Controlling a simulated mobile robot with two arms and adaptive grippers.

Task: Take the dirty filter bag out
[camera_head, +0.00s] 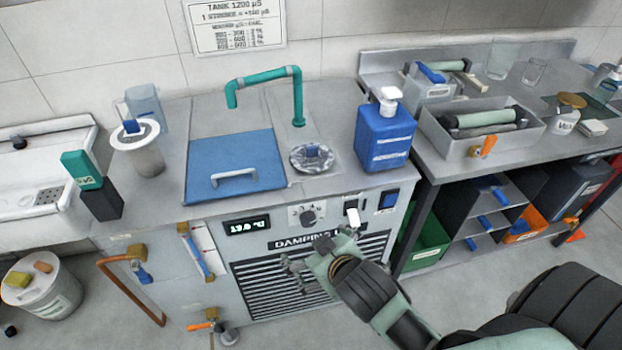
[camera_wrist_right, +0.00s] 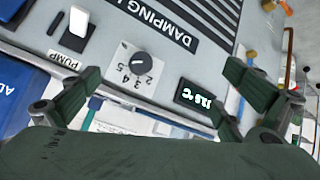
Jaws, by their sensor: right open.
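I cannot make out a dirty filter bag for certain. A grey cylindrical pot (camera_head: 146,162) with a white ring rim and a blue piece in its mouth stands at the left of the damping unit's top; its inside is hidden. My right gripper (camera_head: 303,272) is open and empty in front of the unit's front panel. In the right wrist view its fingers (camera_wrist_right: 161,75) stand wide apart before the dial and the display. My left gripper is not in view.
A teal spout (camera_head: 265,80) arches over the top, and a blue bottle (camera_head: 385,138) stands at its right. A copper pipe (camera_head: 128,287) juts at the front left. A white bucket (camera_head: 42,290) stands on the floor. The right bench holds a grey tray (camera_head: 530,137).

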